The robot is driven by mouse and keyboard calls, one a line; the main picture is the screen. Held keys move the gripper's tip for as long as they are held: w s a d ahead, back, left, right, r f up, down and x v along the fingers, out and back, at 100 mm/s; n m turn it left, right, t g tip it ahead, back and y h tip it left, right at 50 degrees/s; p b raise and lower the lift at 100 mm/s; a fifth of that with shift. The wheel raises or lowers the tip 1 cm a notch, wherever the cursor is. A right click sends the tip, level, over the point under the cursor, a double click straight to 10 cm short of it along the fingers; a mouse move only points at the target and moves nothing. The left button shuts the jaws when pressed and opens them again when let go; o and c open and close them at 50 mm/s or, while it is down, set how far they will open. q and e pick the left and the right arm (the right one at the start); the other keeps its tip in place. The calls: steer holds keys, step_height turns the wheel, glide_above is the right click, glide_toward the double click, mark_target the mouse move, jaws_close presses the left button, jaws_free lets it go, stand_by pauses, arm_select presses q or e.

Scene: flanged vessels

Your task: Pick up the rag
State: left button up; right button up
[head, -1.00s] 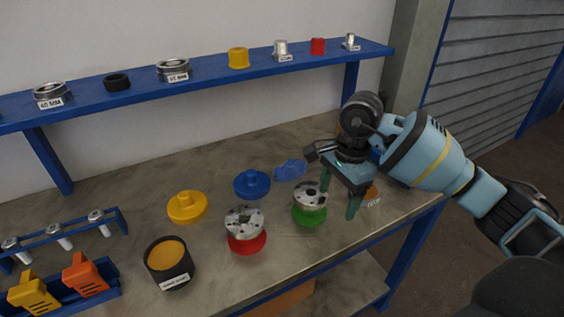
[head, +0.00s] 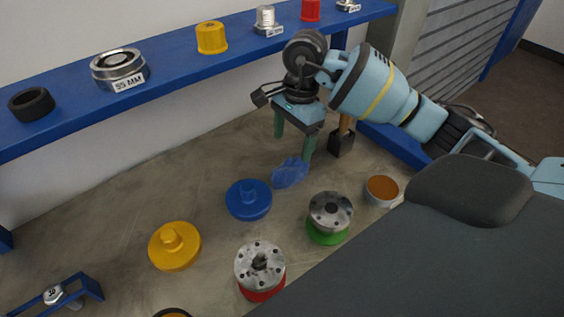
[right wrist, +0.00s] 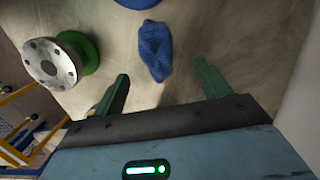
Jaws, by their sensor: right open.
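The rag (head: 290,173) is a crumpled blue cloth lying on the workbench, behind and right of the blue flanged cap. In the right wrist view the rag (right wrist: 155,50) lies ahead of the fingertips and between their lines, apart from both. My right gripper (head: 294,146) is open and empty, with its green fingers pointing down just behind the rag. The right gripper (right wrist: 161,82) also shows its two spread fingers in the right wrist view. My left gripper is not in view.
A blue cap (head: 248,200), a yellow cap (head: 174,247), a metal flange on a red base (head: 260,267) and one on a green base (head: 329,217) stand on the bench. An orange-filled cup (head: 381,190) is at right. A blue shelf (head: 170,77) runs along the wall above.

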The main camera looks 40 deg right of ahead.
mark_target(291, 167)
steer(key=shift+s, duration=0.2)
steer(key=shift+s+f, duration=0.15)
steer(key=shift+f, duration=0.1)
steer(key=shift+a+f, duration=0.2)
steer(key=shift+f, duration=0.8)
steer(key=shift+a+f+p, duration=0.2)
steer(key=shift+f+p, duration=0.2)
steer(key=shift+f, duration=2.2)
steer(key=shift+c, duration=0.5)
steer(key=c, duration=1)
